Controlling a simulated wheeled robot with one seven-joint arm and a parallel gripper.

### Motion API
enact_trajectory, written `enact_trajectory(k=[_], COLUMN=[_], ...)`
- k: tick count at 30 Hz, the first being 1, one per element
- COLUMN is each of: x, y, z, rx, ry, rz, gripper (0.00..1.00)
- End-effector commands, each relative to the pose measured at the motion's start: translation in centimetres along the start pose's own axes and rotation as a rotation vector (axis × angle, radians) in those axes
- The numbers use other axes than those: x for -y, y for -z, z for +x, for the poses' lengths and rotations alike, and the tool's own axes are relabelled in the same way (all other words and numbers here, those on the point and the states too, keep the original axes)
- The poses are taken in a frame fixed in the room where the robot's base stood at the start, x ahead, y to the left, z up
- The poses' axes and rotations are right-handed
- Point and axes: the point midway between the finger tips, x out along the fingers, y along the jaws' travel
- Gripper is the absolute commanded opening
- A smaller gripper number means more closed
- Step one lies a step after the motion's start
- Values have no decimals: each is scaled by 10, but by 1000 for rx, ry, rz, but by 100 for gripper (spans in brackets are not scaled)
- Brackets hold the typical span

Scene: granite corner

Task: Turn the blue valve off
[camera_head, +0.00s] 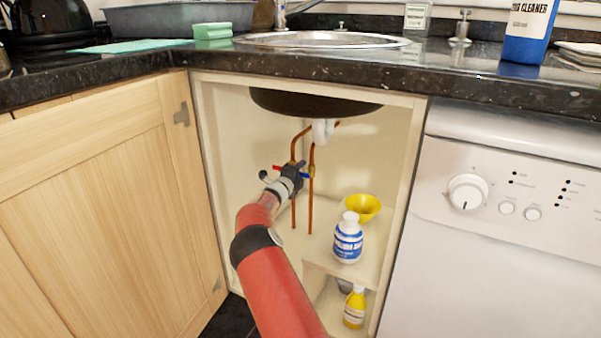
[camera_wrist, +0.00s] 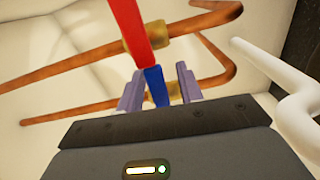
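The blue valve (camera_wrist: 156,86) shows in the wrist view as a blue lever in front of a brass fitting on a copper pipe. My gripper (camera_wrist: 159,78) has its two grey fingers apart, one on each side of the blue lever. The lever is close to the left finger; I cannot tell if they touch. A red lever (camera_wrist: 131,32) runs up from a brass fitting just beyond the blue one. In the head view my gripper (camera_head: 292,174) is inside the cabinet at the pipes, with a bit of the blue valve (camera_head: 305,174) showing at its right and the red lever (camera_head: 277,168) at its left.
Copper pipes (camera_head: 310,205) rise below the sink bowl (camera_head: 315,103). A white drain pipe (camera_wrist: 298,110) is close on the right in the wrist view. A white-and-blue bottle (camera_head: 348,243) and a yellow funnel (camera_head: 363,207) stand right of my arm. The cabinet door (camera_head: 100,200) is open leftward.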

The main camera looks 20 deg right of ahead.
Motion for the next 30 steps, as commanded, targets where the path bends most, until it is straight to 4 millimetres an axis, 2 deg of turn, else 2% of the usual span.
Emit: enact_trajectory(k=[8,16,30], x=[0,0,-2], y=[0,0,1], z=[1,1,1], rx=[0,0,-1], ry=[-1,0,0], rz=[-1,-1,-67], gripper=[35,0,0])
